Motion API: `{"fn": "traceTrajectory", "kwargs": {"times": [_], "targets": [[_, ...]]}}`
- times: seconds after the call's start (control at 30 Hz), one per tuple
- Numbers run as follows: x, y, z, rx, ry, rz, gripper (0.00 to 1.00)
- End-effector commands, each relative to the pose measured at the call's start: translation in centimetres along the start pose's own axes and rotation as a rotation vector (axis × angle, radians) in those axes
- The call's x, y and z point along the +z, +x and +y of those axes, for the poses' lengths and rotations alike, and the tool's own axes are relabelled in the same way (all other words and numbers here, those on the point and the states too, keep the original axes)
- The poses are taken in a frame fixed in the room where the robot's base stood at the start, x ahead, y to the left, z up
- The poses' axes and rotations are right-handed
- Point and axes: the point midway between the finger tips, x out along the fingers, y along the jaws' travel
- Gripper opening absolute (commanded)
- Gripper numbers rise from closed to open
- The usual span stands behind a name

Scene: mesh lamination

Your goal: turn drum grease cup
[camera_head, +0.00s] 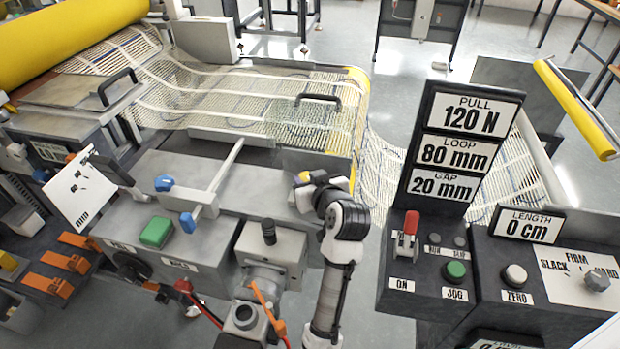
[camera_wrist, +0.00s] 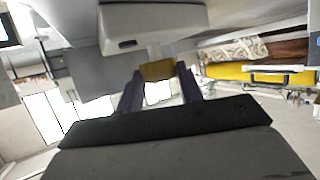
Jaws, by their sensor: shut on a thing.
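The grease cup shows as a small yellow cap (camera_head: 303,177) at the end of the grey machine housing, below the mesh bed in the head view. My gripper (camera_head: 311,182) reaches it from the right, and its dark fingers partly cover it. In the wrist view the yellow cap (camera_wrist: 158,70) sits between the two dark fingertips of my gripper (camera_wrist: 160,76), under a pale grey housing (camera_wrist: 150,25). The fingers are shut on the cap. How far it is turned cannot be told.
The mesh (camera_head: 240,95) runs over the bed behind my gripper and down to the right. A dark control panel (camera_head: 450,190) stands right of my arm. A grey box with a black knob (camera_head: 268,232) and a blue-handled lever (camera_head: 187,222) stand to the left.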

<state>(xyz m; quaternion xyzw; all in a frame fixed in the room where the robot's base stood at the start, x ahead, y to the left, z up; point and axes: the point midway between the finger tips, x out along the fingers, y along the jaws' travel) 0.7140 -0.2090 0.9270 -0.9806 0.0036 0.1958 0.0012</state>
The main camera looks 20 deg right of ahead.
Motion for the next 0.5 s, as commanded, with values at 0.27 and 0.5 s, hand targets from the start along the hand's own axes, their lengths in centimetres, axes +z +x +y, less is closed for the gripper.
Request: {"fn": "traceTrajectory", "kwargs": {"times": [0.27,0.5], "targets": [[-0.01,-0.02,-0.25,0.104,0.042,0.001,0.13],[0.0,-0.02,-0.22,0.107,0.044,0.002,0.13]]}}
